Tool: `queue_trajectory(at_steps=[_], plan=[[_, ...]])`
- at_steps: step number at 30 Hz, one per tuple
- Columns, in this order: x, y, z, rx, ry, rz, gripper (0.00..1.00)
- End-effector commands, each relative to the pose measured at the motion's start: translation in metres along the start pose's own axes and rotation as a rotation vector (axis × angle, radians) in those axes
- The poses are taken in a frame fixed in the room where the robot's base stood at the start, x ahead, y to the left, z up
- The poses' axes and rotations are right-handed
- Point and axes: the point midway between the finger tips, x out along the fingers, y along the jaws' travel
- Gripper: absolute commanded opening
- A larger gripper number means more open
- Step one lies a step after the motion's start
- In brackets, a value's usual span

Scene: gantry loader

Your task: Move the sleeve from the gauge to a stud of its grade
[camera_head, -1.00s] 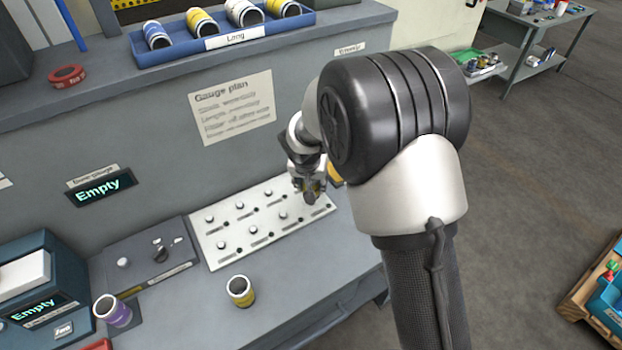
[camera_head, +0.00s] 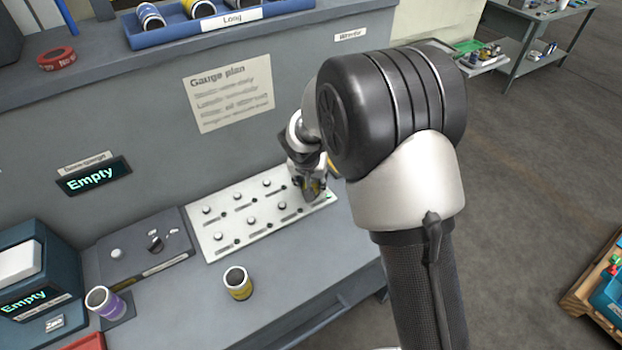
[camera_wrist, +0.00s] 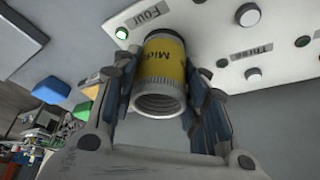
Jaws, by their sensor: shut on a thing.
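My gripper (camera_head: 314,192) is shut on a yellow sleeve (camera_wrist: 166,66) with a pale rim and a label starting "Mid". In the wrist view its open end faces the camera and its far end is at the white stud plate (camera_wrist: 215,18), beside the label "Four". Any stud under it is hidden; I cannot tell how far down it sits. A green light (camera_wrist: 121,33) glows beside "Four". In the head view the plate (camera_head: 217,250) carries several bare studs. The gauge display (camera_head: 93,176) reads "Empty".
A second yellow sleeve (camera_head: 238,283) stands on the bench in front of the plate. A purple-banded sleeve (camera_head: 104,303) is at the left, by a blue device (camera_head: 40,270) reading "Empty". A grey knob box (camera_head: 148,252) adjoins the plate. A blue tray (camera_head: 215,27) holds sleeves above.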

Motion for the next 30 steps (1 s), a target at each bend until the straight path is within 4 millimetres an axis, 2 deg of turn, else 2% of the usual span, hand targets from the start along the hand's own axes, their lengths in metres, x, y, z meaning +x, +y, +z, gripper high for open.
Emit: queue_trajectory(at_steps=[17, 18, 28, 30], plan=[[0.0023, -0.0003, 0.0004, 0.0, 0.002, -0.001, 0.04], [0.0023, -0.0003, 0.0004, 0.0, 0.002, -0.001, 0.41], [0.0023, -0.0001, 0.0008, 0.0, 0.001, 0.0, 0.63], [0.0024, 0.0, 0.0009, 0.0, 0.0, 0.0, 0.64]])
